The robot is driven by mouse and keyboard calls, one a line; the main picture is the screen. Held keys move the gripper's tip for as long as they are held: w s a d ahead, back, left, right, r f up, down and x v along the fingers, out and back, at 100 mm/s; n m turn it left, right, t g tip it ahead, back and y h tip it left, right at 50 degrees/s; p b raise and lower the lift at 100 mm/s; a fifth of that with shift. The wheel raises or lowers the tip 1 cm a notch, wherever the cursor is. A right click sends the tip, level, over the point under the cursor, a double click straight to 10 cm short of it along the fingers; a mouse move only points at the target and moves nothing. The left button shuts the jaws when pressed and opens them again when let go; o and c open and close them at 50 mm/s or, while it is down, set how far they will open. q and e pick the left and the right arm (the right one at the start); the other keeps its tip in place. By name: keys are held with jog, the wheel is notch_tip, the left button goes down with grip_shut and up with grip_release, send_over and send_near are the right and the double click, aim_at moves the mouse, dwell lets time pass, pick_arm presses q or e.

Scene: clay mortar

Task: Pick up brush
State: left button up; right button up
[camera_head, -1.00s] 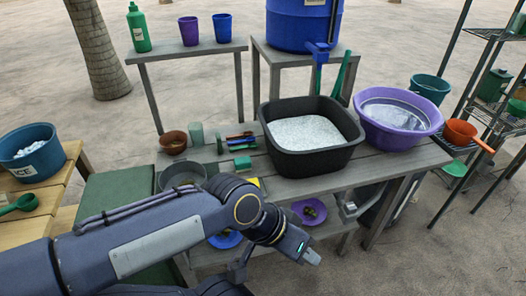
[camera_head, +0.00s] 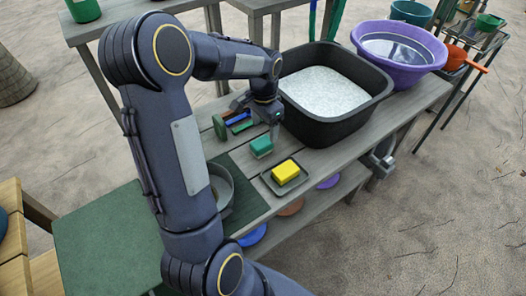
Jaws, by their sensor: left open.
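My left gripper (camera_head: 264,122) points down over the worktable, just left of the black basin, and is open. Its arm comes in from the left and bends over the table. Slim blue and green handled pieces (camera_head: 238,121) lie on the table just left of the gripper, partly hidden by it; they may be brushes. A small teal block with a paler underside (camera_head: 261,147) sits just in front of the gripper, apart from it; I cannot tell if it is a brush or a sponge. My right gripper is out of view.
A black basin (camera_head: 345,128) of white grains stands right of the gripper. A purple basin (camera_head: 405,75) is behind it. A yellow sponge (camera_head: 286,171) lies on a small dark tray (camera_head: 302,180) in front. A grey bowl (camera_head: 226,190) stands left, partly behind my arm.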

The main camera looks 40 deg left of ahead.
aim_at(262, 142)
pick_arm(q)
jog(key=f, duration=0.3)
jog(key=a+f, duration=0.1)
jog(key=f, duration=0.5)
jog(key=shift+w+a, duration=0.15)
jog(key=shift+w, duration=0.05)
jog(key=shift+c, duration=0.5)
jog(key=c, duration=1)
